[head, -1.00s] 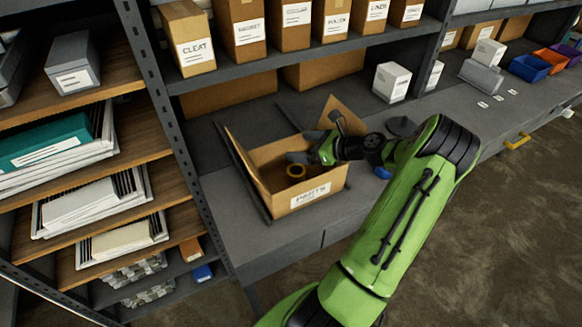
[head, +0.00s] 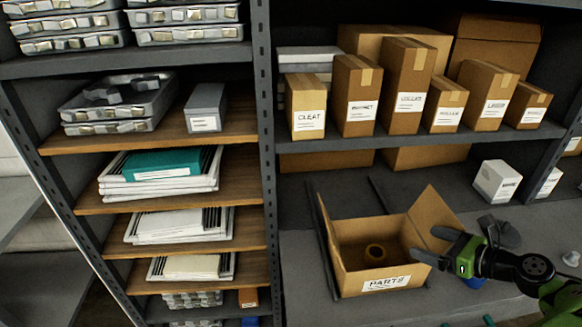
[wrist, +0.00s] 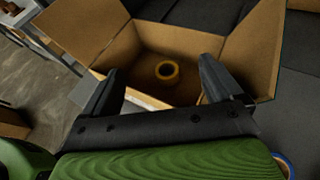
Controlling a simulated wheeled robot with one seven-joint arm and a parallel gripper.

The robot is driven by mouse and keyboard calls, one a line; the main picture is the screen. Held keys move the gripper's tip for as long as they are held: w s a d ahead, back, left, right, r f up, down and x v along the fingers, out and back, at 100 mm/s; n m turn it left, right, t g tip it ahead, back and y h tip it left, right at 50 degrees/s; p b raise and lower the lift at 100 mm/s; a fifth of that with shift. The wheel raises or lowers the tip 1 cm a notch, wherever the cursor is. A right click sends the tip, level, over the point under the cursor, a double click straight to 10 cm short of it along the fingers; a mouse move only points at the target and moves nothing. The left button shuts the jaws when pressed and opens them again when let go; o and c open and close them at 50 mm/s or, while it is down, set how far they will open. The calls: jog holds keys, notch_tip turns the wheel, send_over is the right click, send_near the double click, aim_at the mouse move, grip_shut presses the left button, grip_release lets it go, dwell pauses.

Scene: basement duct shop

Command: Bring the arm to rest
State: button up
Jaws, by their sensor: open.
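My gripper (head: 428,247) is at the right side of the open cardboard box marked PARTS (head: 385,283) in the head view. In the wrist view my gripper (wrist: 155,85) has its two fingers spread apart with nothing between them. Beyond the fingertips lies the inside of the box (wrist: 75,35). A yellow ring-shaped roll (head: 376,251) lies on the box floor. It also shows in the wrist view (wrist: 167,71), apart from the fingers. My green arm enters the head view from the lower right corner.
The box stands on a grey bench (head: 303,262). Labelled cartons (head: 408,85) line the shelf above. A white box (head: 496,181) stands behind my gripper. To the left is a rack with papers, a teal folder (head: 162,165) and trays (head: 118,103).

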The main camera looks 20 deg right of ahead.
jog(key=w+a+r+n+g, duration=0.1)
jog(key=w+a+n+g, duration=0.1)
jog(key=a+n, duration=0.3)
jog(key=w+a+r+n+g, duration=0.2)
jog(key=a+n, duration=0.3)
jog(key=a, duration=0.4)
jog(key=w+a+r+n+g, duration=0.2)
jog(key=w+a+n+g, duration=0.2)
jog(key=a+n, duration=0.2)
jog(key=shift+a+r+h, duration=0.1)
jog(key=shift+a+h, duration=0.2)
jog(key=shift+a, duration=0.75)
jog(key=s+a+r+n+h, duration=0.1)
jog(key=s+a+r+n, duration=0.1)
jog(key=s+a+n, duration=0.4)
jog(key=s+a+r+n+h, duration=0.2)
jog(key=s+a+r+n, duration=0.1)
jog(key=s+a+n, duration=0.4)
jog(key=s+n, duration=0.2)
jog(key=n, duration=0.2)
jog(key=shift+s+a+r, duration=0.25)
jog(key=shift+s, duration=0.05)
jog(key=shift+s+d, duration=0.1)
